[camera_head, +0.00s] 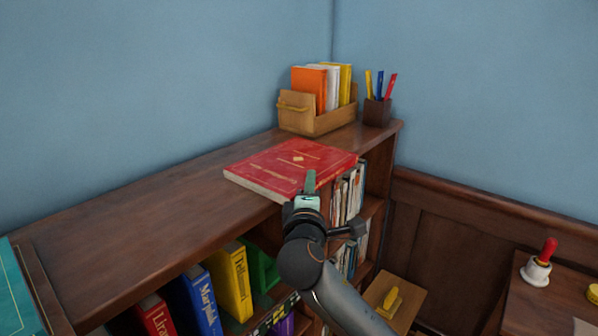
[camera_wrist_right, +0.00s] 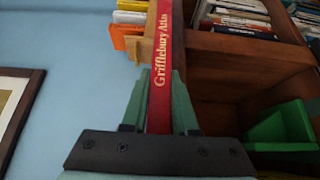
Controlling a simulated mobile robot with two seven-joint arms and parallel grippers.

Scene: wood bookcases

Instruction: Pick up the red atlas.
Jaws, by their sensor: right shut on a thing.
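The red atlas (camera_head: 295,164) lies flat on top of the wooden bookcase (camera_head: 130,230), near its right end, with its front edge at the shelf's front edge. The lower finger is hidden in the head view. My left gripper is not in view.
A wooden box (camera_head: 318,122) of orange, white and yellow books and a pen cup (camera_head: 377,111) stand behind the atlas. Coloured books (camera_head: 231,280) and a green bin (camera_head: 262,266) fill the shelf below. A side table at right holds a red-handled bell (camera_head: 541,262). The bookcase top left of the atlas is clear.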

